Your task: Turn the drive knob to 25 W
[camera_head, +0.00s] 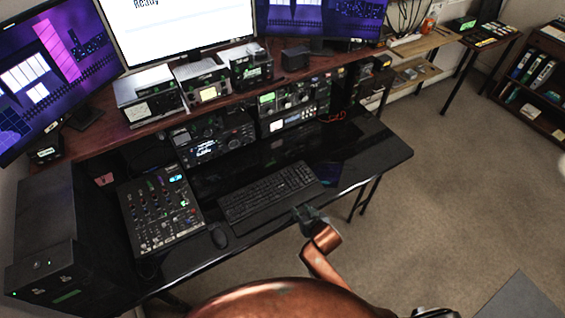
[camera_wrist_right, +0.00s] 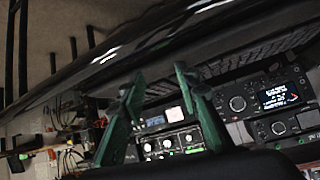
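My right gripper (camera_head: 308,213) is over the front edge of the black desk, near the keyboard's right end, well short of the radio gear. In the right wrist view its two green fingers (camera_wrist_right: 158,85) are spread apart with nothing between them. Beyond them is a lit panel with several round knobs (camera_wrist_right: 171,142). A panel with small knobs also shows in the head view (camera_head: 292,119), in the stack under the shelf. The labels are too small to read, so I cannot tell which knob is the drive knob or its setting. My left gripper is not in view.
The black desk (camera_head: 392,152) holds a mixer (camera_head: 160,210), a keyboard (camera_head: 268,192) and a mouse (camera_head: 219,236). A radio with a round dial and screen (camera_wrist_right: 262,97) shows right of the fingers in the wrist view. Monitors and meter boxes (camera_head: 208,91) stand on the shelf above.

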